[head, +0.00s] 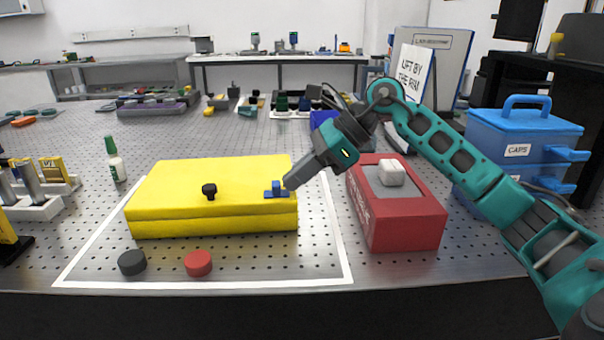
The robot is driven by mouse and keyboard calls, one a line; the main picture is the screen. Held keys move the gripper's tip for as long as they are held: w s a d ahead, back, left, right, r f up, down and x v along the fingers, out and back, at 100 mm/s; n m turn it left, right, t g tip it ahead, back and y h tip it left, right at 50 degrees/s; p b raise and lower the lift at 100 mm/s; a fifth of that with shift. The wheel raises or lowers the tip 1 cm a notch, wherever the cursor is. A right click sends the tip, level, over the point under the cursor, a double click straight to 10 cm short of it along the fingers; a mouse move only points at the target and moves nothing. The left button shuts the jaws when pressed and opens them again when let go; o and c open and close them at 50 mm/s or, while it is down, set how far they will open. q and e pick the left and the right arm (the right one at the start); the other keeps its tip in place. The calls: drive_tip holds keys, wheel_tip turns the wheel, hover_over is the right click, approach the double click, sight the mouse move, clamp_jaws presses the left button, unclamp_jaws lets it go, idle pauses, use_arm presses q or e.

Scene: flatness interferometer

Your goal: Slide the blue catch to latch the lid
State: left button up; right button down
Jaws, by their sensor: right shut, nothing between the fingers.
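The yellow case (165,205) lies with its lid down inside a white outline on the perforated metal table. The blue catch (276,193) sits on top of the lid near its front right corner. A black knob (209,191) stands near the middle of the lid's front. My right gripper (289,184) is shut and empty, with its tips at the right side of the blue catch. I cannot tell whether they touch it. My left gripper is not in view.
A red box (405,225) with a white block (391,172) on top stands to the right. A black puck (132,262) and a red puck (198,263) lie in front of the case. Blue bins (515,135) stand at the right, a small white bottle (117,168) at the left.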

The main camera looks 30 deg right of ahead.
sight(277, 189)
drive_tip(key=a, duration=0.1)
drive_tip(key=w+a+p, duration=0.1)
drive_tip(key=a, duration=0.1)
drive_tip(key=shift+w+a+r+p, duration=0.1)
drive_tip(key=shift+w+r+p, duration=0.05)
drive_tip(key=shift+w+p, duration=0.2)
drive_tip(key=shift+a, duration=0.1)
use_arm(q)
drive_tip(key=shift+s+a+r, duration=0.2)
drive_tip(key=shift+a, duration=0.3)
